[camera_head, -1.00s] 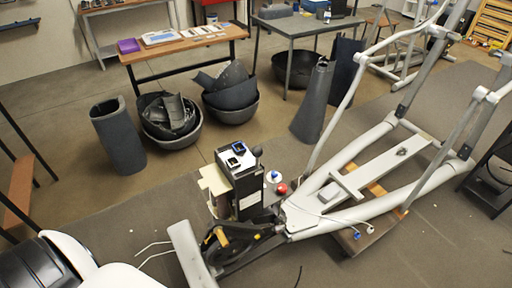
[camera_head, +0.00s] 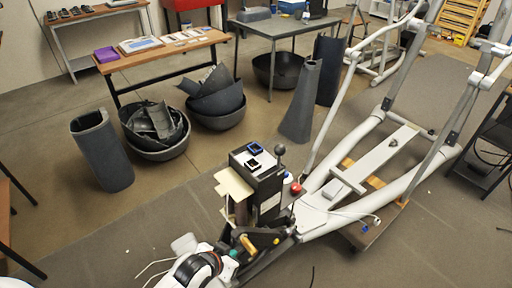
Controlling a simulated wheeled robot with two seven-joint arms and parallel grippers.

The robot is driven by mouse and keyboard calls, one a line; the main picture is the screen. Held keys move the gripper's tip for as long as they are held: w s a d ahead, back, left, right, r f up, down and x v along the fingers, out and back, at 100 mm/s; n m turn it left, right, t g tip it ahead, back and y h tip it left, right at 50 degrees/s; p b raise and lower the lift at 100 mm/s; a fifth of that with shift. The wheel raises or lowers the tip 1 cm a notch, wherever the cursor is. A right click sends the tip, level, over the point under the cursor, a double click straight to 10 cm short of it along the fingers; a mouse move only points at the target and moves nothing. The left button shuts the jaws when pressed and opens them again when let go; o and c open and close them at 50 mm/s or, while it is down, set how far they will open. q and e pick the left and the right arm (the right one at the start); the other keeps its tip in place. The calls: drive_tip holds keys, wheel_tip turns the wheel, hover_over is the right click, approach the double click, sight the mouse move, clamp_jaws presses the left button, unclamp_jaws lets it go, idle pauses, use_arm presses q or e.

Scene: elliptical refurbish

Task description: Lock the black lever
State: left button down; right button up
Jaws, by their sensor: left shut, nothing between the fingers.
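A black lever with a round knob (camera_head: 279,150) stands upright at the right side of the dark boxy unit (camera_head: 268,190) at the front of the elliptical frame. Whether it is locked cannot be told. My left arm comes in from the bottom left, its white and black wrist low in the view. My left gripper (camera_head: 232,256) is shut and empty, below and left of the knob and apart from it, near the yellow-and-black mechanism (camera_head: 248,243). Its fingertips are small and hard to make out. My right gripper is not in view.
The pale elliptical frame (camera_head: 382,165) stretches to the right, with a red knob (camera_head: 296,188) beside the unit. Black bowls (camera_head: 217,108) and a dark tube (camera_head: 102,150) stand behind left. A wooden table (camera_head: 165,52) is farther back. Floor left of the unit is clear.

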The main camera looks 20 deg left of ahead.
use_arm(q)
drive_tip(key=w+d+r+m+t+h, duration=0.1)
drive_tip(key=w+r+t+h, duration=0.15)
drive_tip(key=w+r, duration=0.3)
drive_tip(key=w+d+r+t+h, duration=0.1)
drive_tip(key=w+r+t, duration=0.2)
drive_tip(key=w+r, duration=0.3)
wheel_tip(320, 180, up, 15)
drive_tip(key=m+t+h+p, duration=0.2)
drive_tip(key=t+h, duration=0.2)
drive_tip(key=h, duration=0.1)
hover_over(275, 150)
drive_tip(key=shift+w+r, duration=0.1)
drive_tip(key=shift+w, duration=0.35)
drive_tip(key=f, duration=0.2)
drive_tip(key=shift+s+f, duration=0.4)
drive_tip(key=shift+s+a+f, duration=0.1)
drive_tip(key=shift+s+f, duration=0.1)
drive_tip(key=shift+f, duration=0.4)
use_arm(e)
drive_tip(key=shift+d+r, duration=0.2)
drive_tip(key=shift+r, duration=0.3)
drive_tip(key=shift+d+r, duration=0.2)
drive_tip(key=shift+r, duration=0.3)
